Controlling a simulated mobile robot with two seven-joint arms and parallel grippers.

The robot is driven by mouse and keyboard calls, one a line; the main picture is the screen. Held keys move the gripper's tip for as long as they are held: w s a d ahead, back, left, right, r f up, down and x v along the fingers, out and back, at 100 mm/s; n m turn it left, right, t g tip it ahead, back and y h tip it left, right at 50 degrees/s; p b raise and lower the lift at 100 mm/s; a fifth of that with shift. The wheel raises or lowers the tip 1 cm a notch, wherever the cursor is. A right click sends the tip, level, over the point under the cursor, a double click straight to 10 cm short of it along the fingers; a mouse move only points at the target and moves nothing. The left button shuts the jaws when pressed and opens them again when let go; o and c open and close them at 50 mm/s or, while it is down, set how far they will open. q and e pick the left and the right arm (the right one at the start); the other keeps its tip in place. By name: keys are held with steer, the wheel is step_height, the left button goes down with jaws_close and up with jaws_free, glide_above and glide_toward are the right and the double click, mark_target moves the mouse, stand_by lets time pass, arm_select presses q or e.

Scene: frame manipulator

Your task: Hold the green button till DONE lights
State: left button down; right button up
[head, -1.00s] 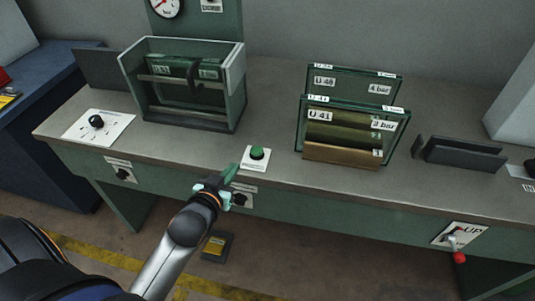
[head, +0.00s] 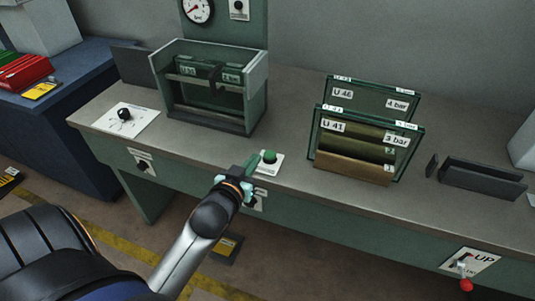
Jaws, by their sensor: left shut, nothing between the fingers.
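The green button (head: 269,157) sits on a small white plate (head: 267,167) near the front edge of the bench. My left gripper (head: 252,166) is shut and empty, with its green fingertips just left of the button. From this angle I cannot tell whether the fingertips touch the button. I cannot make out a DONE light in this view. My right gripper is not in view.
A green frame box (head: 210,95) stands behind, left of the button. Glass panels labelled U 41 (head: 335,128) and U 46 stand to the right. A black knob (head: 124,114) is at left, and a red-tipped lever (head: 466,284) at lower right.

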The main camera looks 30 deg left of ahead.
arm_select(q)
glide_above(270, 155)
steer(key=s, duration=0.2)
step_height(270, 155, down, 2)
steer(key=shift+d+f, duration=0.1)
step_height(270, 155, down, 3)
steer(key=shift+w+r, duration=0.1)
steer(key=shift+r, duration=0.05)
steer(key=shift+f, duration=0.75)
